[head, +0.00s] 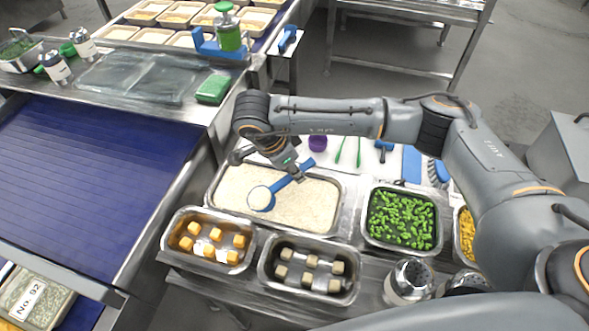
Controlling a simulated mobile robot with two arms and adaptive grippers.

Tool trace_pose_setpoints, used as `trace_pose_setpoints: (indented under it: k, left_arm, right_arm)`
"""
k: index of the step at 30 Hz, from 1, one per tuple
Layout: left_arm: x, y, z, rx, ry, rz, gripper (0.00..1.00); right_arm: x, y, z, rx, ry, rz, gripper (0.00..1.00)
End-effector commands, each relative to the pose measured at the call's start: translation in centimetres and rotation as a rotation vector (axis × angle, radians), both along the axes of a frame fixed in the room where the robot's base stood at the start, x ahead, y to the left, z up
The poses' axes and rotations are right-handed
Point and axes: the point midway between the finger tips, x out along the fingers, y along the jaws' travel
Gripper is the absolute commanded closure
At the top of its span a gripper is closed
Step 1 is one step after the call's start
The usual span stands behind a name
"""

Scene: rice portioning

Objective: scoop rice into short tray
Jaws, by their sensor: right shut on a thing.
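A wide metal pan of white rice (301,207) sits at the middle of the counter. My right gripper (298,174) is over the rice, shut on the handle of a blue scoop (283,184). The scoop's round bowl (261,199) is over the left part of the pan and holds something pale, apparently rice. I cannot tell whether the bowl touches the rice below. Several pale trays (153,36) stand at the top left; which one is the short tray is unclear. My left gripper is not in view.
Pans of orange cubes (207,255), brownish cubes (309,285) and green vegetables (400,219) surround the rice. A blue conveyor (90,170) lies left, its upper part bare. A green-filled bottle (228,34) and a green sponge (213,89) are beyond it. Utensils lie behind the pans.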

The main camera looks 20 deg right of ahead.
Motion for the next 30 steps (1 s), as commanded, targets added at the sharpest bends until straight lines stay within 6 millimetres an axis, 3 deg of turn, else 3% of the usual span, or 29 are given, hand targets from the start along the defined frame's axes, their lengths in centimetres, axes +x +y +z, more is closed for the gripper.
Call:
trace_pose_setpoints:
  k: [6,14,25,30]
  left_arm:
    - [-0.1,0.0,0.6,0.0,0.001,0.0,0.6]
    - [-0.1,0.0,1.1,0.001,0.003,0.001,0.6]
    - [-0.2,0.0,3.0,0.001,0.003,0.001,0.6]
    - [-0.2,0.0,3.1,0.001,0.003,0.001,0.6]
  right_arm:
    - [0.1,0.0,2.2,0.031,0.003,0.0,1.0]
    - [0.1,0.0,3.4,0.042,0.005,0.0,1.0]
    - [0.1,0.0,7.7,0.04,0.005,0.0,1.0]
    - [0.0,0.0,8.2,0.04,0.007,-0.001,1.0]
